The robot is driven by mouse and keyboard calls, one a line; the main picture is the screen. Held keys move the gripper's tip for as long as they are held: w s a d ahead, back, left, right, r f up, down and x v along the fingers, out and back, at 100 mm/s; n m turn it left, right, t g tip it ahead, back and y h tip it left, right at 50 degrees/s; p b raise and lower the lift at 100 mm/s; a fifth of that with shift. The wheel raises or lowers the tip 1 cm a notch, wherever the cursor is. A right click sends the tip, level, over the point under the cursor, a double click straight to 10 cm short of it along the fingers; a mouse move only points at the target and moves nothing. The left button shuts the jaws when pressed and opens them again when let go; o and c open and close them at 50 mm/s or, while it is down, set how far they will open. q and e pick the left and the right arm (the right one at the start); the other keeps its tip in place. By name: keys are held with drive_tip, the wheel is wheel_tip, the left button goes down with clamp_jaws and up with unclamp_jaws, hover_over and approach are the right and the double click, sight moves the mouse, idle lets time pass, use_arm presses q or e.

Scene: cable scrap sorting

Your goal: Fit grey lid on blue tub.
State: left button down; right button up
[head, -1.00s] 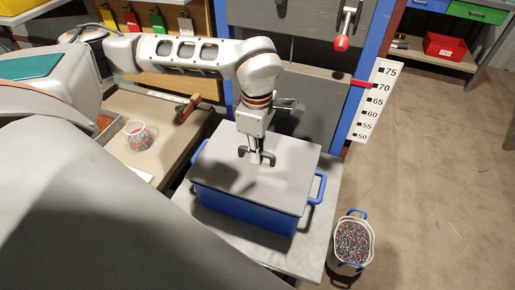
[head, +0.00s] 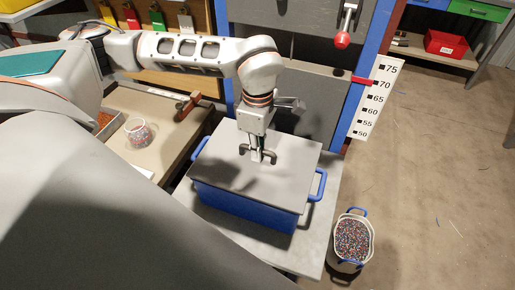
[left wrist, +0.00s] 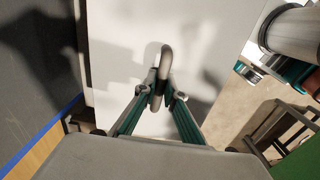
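The grey lid (head: 225,165) lies over the top of the blue tub (head: 245,210), its edges roughly in line with the tub's walls. I see no clear gap between them from here. Blue side handles (head: 318,186) stick out at the tub's ends. My left gripper (head: 257,156) points down at the middle of the lid. In the left wrist view my left gripper (left wrist: 165,94) has its fingers drawn in on both sides of the lid's curved grey handle (left wrist: 166,56), shut on it. The pale lid (left wrist: 120,60) fills the middle there. My right gripper is not in view.
The tub stands on a light grey table (head: 313,245). A white bin of coloured granules (head: 352,240) stands on the floor to the right. A clear jar (head: 138,133) is on the bench at left. A height scale (head: 378,97) stands behind, right.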

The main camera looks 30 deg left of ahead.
use_arm(q)
drive_tip(key=c, duration=2)
unclamp_jaws()
drive_tip(key=shift+c, duration=0.2)
wheel_tip(320, 180, up, 12)
drive_tip(key=shift+s, duration=0.1)
